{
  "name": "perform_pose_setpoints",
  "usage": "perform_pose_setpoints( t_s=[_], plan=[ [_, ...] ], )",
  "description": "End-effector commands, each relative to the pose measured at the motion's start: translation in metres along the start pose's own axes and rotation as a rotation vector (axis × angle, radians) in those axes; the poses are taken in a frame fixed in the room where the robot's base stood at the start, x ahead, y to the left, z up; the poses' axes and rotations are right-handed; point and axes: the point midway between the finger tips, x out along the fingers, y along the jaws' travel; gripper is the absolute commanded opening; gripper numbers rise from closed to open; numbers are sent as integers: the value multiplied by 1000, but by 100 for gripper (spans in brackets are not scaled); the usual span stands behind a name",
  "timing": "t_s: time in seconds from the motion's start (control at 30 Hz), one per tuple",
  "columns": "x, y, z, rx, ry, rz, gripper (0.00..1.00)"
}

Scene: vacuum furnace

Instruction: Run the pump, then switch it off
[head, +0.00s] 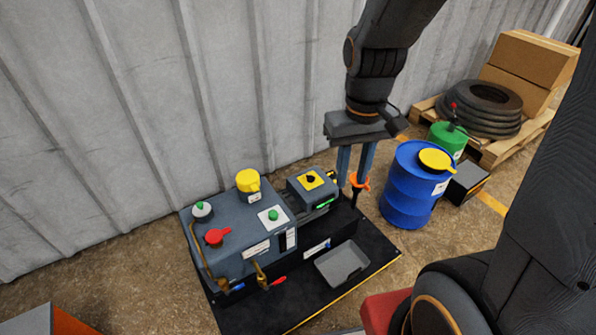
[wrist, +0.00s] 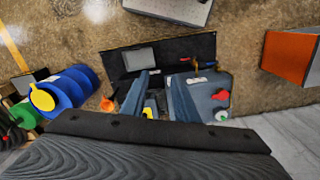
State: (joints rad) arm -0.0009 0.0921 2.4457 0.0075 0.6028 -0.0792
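The grey-blue pump (head: 235,245) stands on a black base (head: 300,300) by the wall. It has a green button (head: 273,215) on a white plate, a yellow cap (head: 248,181), a red handle (head: 217,237) and a green-topped knob (head: 202,210). A black rotary switch (head: 310,179) sits on a yellow plate on the motor block (head: 318,198), beside a lit green strip. My gripper (head: 354,186) points down above the base's right end, right of the switch, its fingers apart and nothing seen between them. In the wrist view the red handle (wrist: 221,95) lies right of my gripper (wrist: 151,108).
An orange funnel-like piece (head: 360,182) stands close by my fingers. A grey tray (head: 342,263) lies on the base. A blue drum (head: 410,190), a green can (head: 449,137) and a pallet with tyres (head: 477,108) and boxes (head: 520,70) stand right.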

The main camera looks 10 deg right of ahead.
Motion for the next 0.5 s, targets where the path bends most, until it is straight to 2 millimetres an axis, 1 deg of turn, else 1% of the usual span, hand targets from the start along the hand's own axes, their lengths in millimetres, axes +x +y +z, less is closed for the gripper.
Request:
perform_pose_setpoints(
  t_s=[0.03,0.07,0.1,0.17,0.2,0.27,0.3,0.37,0.4,0.47,0.5],
  plan=[
    [12,2,-24,-33,-3,0,27],
    [17,3,-37,-56,-3,0,27],
    [24,5,-56,-89,-3,0,27],
    [36,7,-84,-141,-3,0,27],
    [44,8,-102,-175,-4,0,27],
    [57,9,-129,-227,-3,0,27],
    [66,11,-147,-261,-3,1,27],
    [81,12,-172,-311,-4,1,27],
    [92,14,-189,-345,-5,1,27],
    [109,15,-213,-396,-4,1,27],
    [121,17,-229,-429,-4,1,27]
  ],
)
